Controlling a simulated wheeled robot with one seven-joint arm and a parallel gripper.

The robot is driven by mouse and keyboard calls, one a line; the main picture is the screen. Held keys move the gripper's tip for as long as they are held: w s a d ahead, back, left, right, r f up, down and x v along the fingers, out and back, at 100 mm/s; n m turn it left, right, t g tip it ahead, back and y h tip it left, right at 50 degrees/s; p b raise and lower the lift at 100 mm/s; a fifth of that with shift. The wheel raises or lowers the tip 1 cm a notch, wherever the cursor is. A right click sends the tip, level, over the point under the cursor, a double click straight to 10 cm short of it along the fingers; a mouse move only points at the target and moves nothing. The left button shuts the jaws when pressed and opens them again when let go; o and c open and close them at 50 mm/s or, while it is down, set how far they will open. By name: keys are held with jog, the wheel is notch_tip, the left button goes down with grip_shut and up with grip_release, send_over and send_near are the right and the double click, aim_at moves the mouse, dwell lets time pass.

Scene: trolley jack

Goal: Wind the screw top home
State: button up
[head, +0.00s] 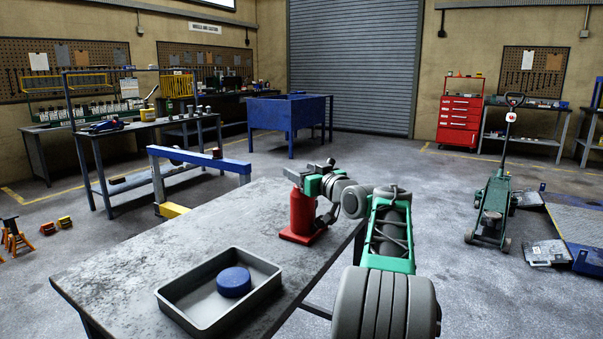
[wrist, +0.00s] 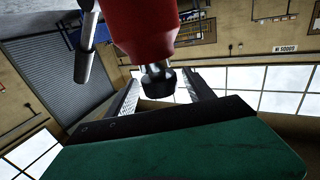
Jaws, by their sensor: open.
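The red bottle jack (head: 302,212) stands upright on the grey workbench, near its far right corner. In the wrist view its red body (wrist: 145,28) appears upside down, with the dark screw top (wrist: 158,82) at its end. My gripper (head: 312,176) is at the top of the jack. In the wrist view the two fingers of my gripper (wrist: 160,92) are apart, one on each side of the screw top, with a gap visible. In the head view the gripper hides most of the screw top.
A grey tray (head: 198,279) with a blue round piece (head: 233,282) in it lies on the near part of the workbench (head: 115,272). The bench left of the jack is clear. A green trolley jack (head: 493,205) stands on the floor at right.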

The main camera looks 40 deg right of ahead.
grip_shut()
dwell(0.6)
jog(key=shift+a+h+b, duration=0.1)
jog(key=shift+h+b, duration=0.2)
